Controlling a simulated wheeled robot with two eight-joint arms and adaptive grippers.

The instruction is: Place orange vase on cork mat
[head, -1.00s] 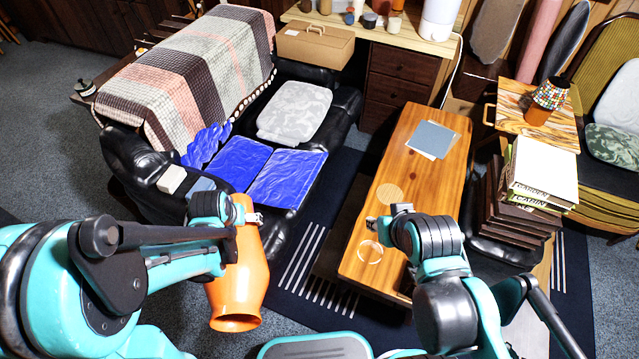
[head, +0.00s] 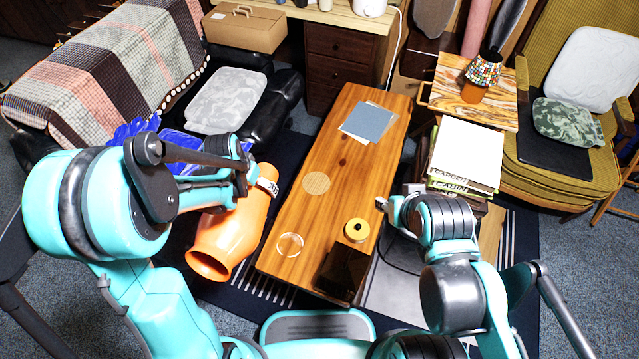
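The orange vase (head: 232,232) is held by my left gripper (head: 268,182), tilted with its mouth toward the lower left. It is left of the wooden coffee table, over the dark rug. The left gripper's fingers are at the vase's upper end and look closed on it; the far finger is partly hidden. The round cork mat (head: 316,183) lies flat and bare on the coffee table (head: 345,150). My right gripper (head: 382,203) is by the table's right edge with nothing seen in it; its fingers are too small to read.
On the table are a clear round coaster (head: 289,244), a yellow round item (head: 356,230), a dark box (head: 343,272) and grey-blue papers (head: 367,122). A book stack (head: 464,155) and a side table with a mosaic lamp (head: 482,75) stand right. A black sofa (head: 262,85) is left.

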